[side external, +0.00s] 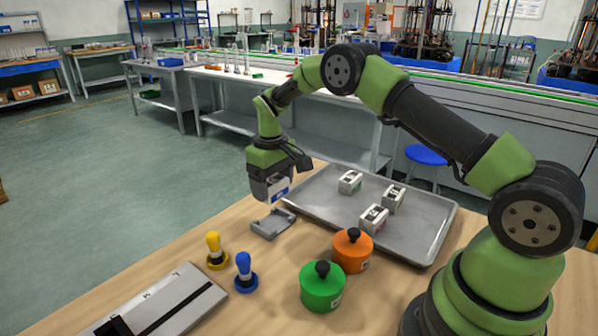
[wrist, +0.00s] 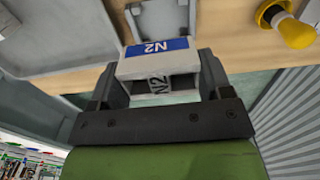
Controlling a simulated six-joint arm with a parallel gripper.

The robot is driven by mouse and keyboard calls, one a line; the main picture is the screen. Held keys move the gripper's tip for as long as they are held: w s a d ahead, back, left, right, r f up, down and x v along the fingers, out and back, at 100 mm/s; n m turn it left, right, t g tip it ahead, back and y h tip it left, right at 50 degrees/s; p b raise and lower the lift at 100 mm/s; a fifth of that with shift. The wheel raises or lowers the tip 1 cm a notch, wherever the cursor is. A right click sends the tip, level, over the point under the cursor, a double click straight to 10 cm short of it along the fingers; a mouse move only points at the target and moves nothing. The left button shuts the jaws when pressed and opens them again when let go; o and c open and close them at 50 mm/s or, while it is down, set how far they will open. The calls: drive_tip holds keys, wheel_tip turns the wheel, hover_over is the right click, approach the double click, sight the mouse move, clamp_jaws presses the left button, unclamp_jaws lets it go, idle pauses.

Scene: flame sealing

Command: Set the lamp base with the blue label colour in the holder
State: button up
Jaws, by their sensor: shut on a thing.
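The lamp base with the blue label (wrist: 160,46), marked N2, is a pale box between the fingers of my gripper (wrist: 160,75) in the wrist view. In the side view my gripper (side external: 271,186) points down and is shut on this lamp base (side external: 279,195). It is held above the table, apart from the holder. The holder (side external: 272,224) is a flat grey cradle on the wooden table, just below my gripper. It also shows beyond the lamp base in the wrist view (wrist: 158,12), partly hidden by it.
A metal tray (side external: 425,240) right of the holder carries three other lamp bases (side external: 373,218). In front stand a yellow-handled stamp (side external: 214,248), a blue-handled one (side external: 244,272), a green pot (side external: 322,288) and an orange pot (side external: 352,252). A flat metal plate (side external: 165,302) lies front left.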

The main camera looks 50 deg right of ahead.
sight(273, 224)
drive_tip(key=shift+a+f, duration=0.15)
drive_tip(key=shift+a, duration=0.05)
drive_tip(key=shift+f, duration=3.45)
drive_tip(key=o, duration=1)
wheel_tip(273, 224, up, 10)
drive_tip(key=shift+f, duration=0.1)
